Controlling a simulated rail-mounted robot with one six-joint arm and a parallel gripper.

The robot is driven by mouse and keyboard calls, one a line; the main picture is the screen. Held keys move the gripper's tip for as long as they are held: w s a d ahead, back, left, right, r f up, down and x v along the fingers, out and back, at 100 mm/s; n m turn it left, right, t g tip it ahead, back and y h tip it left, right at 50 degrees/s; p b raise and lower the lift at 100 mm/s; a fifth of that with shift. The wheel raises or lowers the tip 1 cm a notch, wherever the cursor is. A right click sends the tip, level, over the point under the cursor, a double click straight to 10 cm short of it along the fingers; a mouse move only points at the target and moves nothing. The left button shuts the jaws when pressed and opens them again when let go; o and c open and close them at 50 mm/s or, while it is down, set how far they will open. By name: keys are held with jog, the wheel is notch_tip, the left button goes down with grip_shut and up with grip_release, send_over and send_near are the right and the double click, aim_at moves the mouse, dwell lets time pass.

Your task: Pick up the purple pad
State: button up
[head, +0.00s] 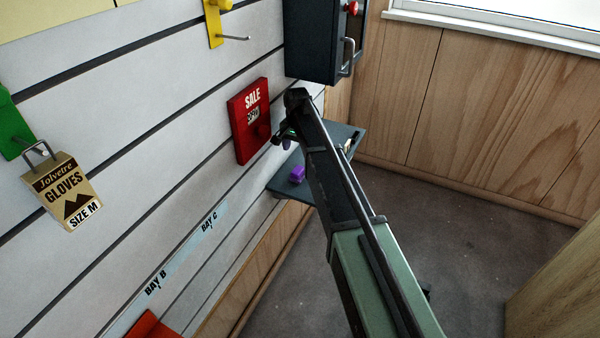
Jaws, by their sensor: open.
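The purple pad (297,174) is a small purple block lying on a dark grey shelf (291,190) that sticks out from the slatted wall. My gripper (283,138) is above and a little to the left of the pad in the head view, apart from it. It is small and dark here, open, with nothing seen between its fingers. My arm passes in front of the shelf and hides its middle part.
A red SALE box (249,122) hangs on the wall left of my gripper. A dark cabinet (318,40) with a handle is above. Small items (349,144) lie on the shelf's far end. A gloves tag (62,191) hangs at left.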

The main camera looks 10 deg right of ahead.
aim_at(298, 169)
notch_tip(298, 169, down, 11)
jog(key=b, duration=0.9)
jog(key=shift+d+r+b, duration=0.1)
jog(key=shift+b, duration=0.3)
jog(key=shift+r, duration=0.25)
jog(key=c, duration=1)
jog(key=shift+r+p, duration=0.1)
jog(key=shift+p, duration=0.25)
notch_tip(298, 169, up, 20)
jog(key=p, duration=1.9)
jog(key=shift+p, duration=0.4)
